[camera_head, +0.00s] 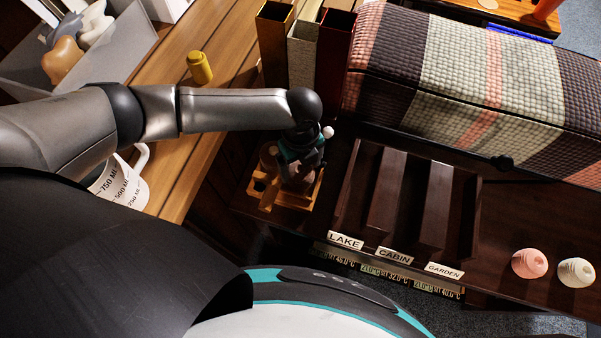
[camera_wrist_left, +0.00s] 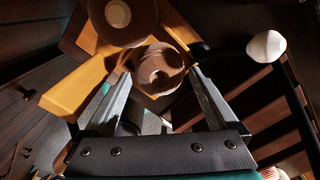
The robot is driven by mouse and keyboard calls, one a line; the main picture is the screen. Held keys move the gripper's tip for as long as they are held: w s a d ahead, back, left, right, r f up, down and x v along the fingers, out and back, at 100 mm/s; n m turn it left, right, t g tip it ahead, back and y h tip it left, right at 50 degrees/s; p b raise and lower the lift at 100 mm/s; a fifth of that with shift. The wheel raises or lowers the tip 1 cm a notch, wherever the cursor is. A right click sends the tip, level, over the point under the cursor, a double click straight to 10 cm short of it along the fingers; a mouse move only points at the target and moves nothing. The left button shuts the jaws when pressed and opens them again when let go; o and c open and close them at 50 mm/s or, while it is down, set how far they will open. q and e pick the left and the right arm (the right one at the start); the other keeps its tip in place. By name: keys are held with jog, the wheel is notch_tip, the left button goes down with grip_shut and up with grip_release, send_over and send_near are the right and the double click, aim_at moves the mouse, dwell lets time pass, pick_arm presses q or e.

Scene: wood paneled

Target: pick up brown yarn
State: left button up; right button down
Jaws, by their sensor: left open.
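A round brown ball with a swirled top, which looks like the brown yarn (camera_wrist_left: 158,70), sits at a light wooden holder (camera_wrist_left: 82,87) in the left wrist view. My left gripper (camera_wrist_left: 160,82) is open, with its fingers on either side of the ball's near part. I cannot tell whether they touch it. In the head view my left gripper (camera_head: 303,158) points down over the wooden holder (camera_head: 268,200) and hides much of it. Another round brown thing (camera_wrist_left: 120,15) with a pale spot is beyond the ball. My right gripper is not in view.
A dark slotted tray (camera_head: 437,205) with labels stands right of the holder. Tall boxes (camera_head: 333,60) and a checked padded block (camera_head: 460,80) stand behind. Pink (camera_head: 529,263) and cream (camera_head: 576,272) balls lie at right. A white measuring jug (camera_head: 125,185) is at left.

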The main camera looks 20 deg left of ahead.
aim_at(301, 169)
pick_arm(q)
jog(key=shift+f+b, duration=0.3)
jog(key=shift+f, duration=1.2)
jog(key=shift+c, duration=0.3)
jog(key=shift+r, duration=0.1)
jog(key=c, duration=1.1)
